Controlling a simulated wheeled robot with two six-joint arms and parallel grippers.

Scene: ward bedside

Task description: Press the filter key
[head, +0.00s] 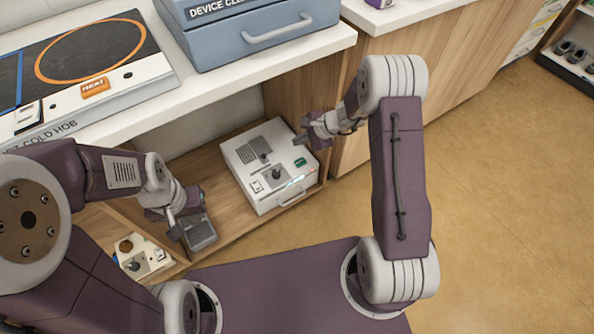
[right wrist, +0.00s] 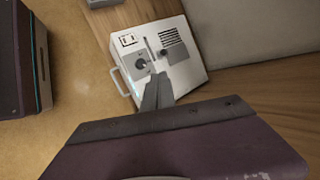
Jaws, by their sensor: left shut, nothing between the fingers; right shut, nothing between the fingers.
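A white box device (head: 240,158) sits on the low wooden shelf. Its top has a dark grille, a black knob, a small white rocker switch (head: 257,187) and a green key (head: 300,162); no label on them is readable, so I cannot tell which is the filter key. My right gripper (head: 300,138) is shut and empty, over the device's right rear part near the green key; contact is unclear. In the right wrist view its fingers (right wrist: 157,92) point at the device (right wrist: 192,75) and the green key does not show. My left gripper (head: 174,232) is shut and empty, left of the device.
A grey tray-like item (head: 202,235) and a small cream unit with a knob (head: 143,256) stand on the shelf at left. The white counter (head: 190,95) overhangs the shelf, bearing a hob with an orange HEAT key (head: 95,87) and a blue case (head: 250,45).

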